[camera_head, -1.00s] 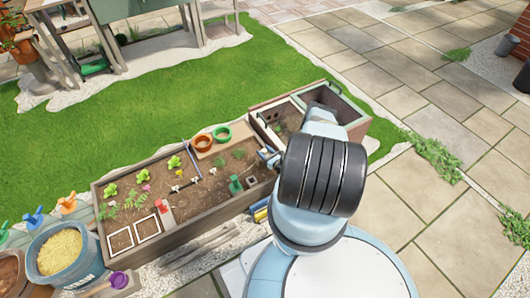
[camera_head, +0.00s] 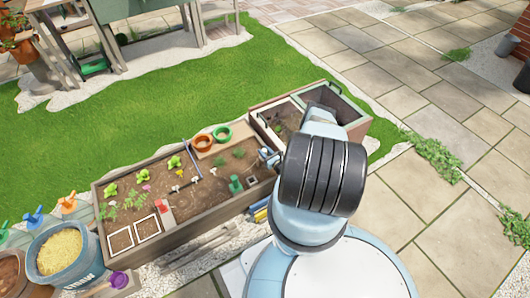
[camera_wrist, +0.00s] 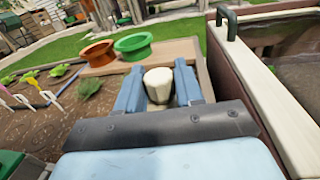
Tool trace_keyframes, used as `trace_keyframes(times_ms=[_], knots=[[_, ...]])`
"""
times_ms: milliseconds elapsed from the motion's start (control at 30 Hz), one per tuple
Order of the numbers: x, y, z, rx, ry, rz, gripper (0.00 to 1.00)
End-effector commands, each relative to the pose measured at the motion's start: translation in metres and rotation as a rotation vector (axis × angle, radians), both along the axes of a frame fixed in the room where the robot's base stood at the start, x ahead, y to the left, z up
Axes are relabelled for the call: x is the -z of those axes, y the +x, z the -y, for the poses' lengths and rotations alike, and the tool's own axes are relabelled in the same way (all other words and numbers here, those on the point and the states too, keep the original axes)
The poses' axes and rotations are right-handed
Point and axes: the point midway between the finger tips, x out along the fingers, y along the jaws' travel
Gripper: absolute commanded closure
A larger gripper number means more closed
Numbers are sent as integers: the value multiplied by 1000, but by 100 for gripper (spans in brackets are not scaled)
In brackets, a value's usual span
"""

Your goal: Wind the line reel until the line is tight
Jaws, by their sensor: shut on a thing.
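My gripper (camera_wrist: 158,90) is shut on a cream, rounded knob (camera_wrist: 158,84); one blue finger lies on each side of it. The knob is the only part I can make out that may belong to the line reel; the reel's body is hidden below the gripper. In the head view my gripper (camera_head: 267,155) is at the right end of the soil bed, mostly behind my arm. A green piece (camera_head: 236,185) and a red piece (camera_head: 163,207) stand in the bed. I cannot make out a line or its tightness.
The wooden planter (camera_head: 180,228) holds seedlings, mushrooms and two white frames (camera_head: 147,228). An orange pot (camera_head: 203,143) and a green pot (camera_head: 222,134) stand on a board at its back. A walled box (camera_wrist: 293,120) with a green handle is close on the gripper's right.

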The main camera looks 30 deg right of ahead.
Motion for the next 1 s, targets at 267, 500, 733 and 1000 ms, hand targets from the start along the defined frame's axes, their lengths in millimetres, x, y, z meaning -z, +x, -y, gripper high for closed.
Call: trace_keyframes(times_ms=[267,500,733,1000], knots=[[0,0,-2,144,1,-1,94],[0,0,-2,303,-1,1,94],[0,0,-2,423,0,-1,94],[-1,0,-1,498,1,-1,94]])
